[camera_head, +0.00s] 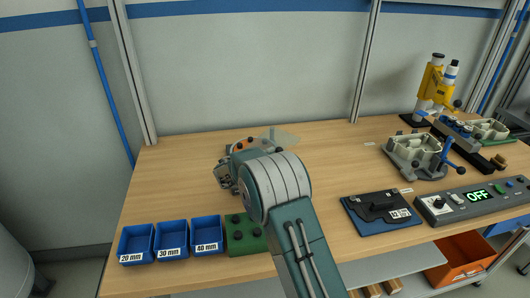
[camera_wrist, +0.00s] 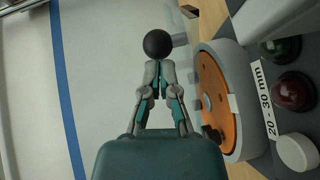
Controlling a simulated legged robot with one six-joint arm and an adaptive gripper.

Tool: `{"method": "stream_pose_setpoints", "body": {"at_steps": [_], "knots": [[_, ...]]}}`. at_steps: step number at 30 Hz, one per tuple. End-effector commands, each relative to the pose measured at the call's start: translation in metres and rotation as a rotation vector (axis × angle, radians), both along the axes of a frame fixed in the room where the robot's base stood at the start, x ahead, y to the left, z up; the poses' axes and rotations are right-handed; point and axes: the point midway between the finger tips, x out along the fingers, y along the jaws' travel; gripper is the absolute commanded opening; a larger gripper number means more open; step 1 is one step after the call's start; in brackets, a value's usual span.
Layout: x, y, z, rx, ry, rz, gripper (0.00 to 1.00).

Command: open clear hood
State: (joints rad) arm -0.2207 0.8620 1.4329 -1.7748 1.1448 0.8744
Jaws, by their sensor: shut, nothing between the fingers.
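The clear hood (camera_head: 284,140) shows as a faint see-through shape behind my arm in the head view. Most of the machine under it is hidden there; an orange part (camera_head: 239,147) shows. In the wrist view an orange disc (camera_wrist: 216,98) in a grey housing (camera_wrist: 240,84) stands right of my fingers. My gripper (camera_wrist: 156,72) is shut, its tips at a black ball knob (camera_wrist: 158,44). The knob is not between the fingers; whether the tips touch it I cannot tell. Which part the knob belongs to is unclear.
Green (camera_wrist: 283,47) and red (camera_wrist: 292,92) buttons and a white knob (camera_wrist: 297,152) sit beside the housing. Blue bins (camera_head: 172,241) and a green block (camera_head: 243,236) line the front left. A black plate (camera_head: 381,211) and control box (camera_head: 470,200) stand right.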

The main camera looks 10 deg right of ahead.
Motion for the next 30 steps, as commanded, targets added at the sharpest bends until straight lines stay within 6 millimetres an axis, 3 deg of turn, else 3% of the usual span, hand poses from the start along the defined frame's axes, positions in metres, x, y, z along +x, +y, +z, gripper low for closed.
{"method": "stream_pose_setpoints", "body": {"at_steps": [15,21,30], "knots": [[-0.005,-0.066,0.0,0.0,-0.001,0.008,0.0],[-0.003,-0.08,0.0,0.001,-0.001,0.008,0.0],[-0.002,-0.085,0.0,0.0,0.0,0.009,0.0]]}}
